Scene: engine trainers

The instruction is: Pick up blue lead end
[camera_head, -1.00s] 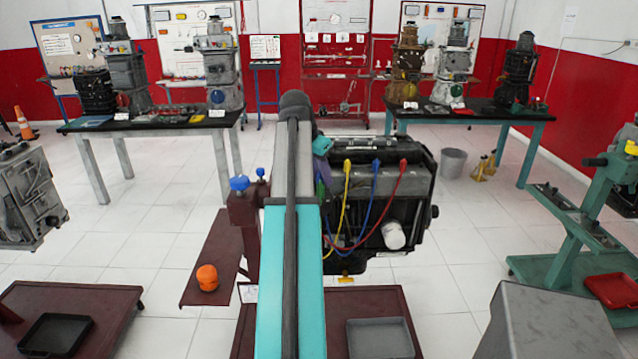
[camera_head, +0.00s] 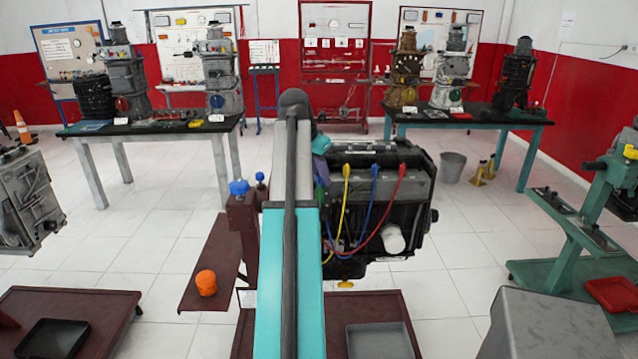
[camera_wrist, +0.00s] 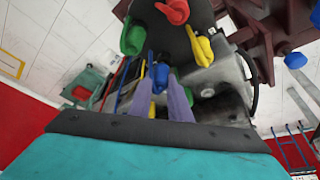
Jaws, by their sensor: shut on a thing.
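In the wrist view a blue lead end (camera_wrist: 160,77) lies between the tips of my gripper (camera_wrist: 161,92). Its two purple fingers are closed on the blue end. Red (camera_wrist: 174,11), green (camera_wrist: 132,38) and yellow (camera_wrist: 199,47) ends stand around it on a dark part of the engine. In the head view my arm hides most of my gripper; only a bit of purple finger shows. The engine (camera_head: 405,160) there carries a yellow lead (camera_head: 342,205), a blue lead (camera_head: 368,220) and a red lead (camera_head: 393,205), which hang in loops down its front.
The engine is on a dark red stand with a shelf (camera_head: 215,255) holding an orange object (camera_head: 206,283). A grey tray (camera_head: 378,342) lies below. A grey box (camera_head: 545,325) is at the front right. Tables with engines stand behind, with open floor between.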

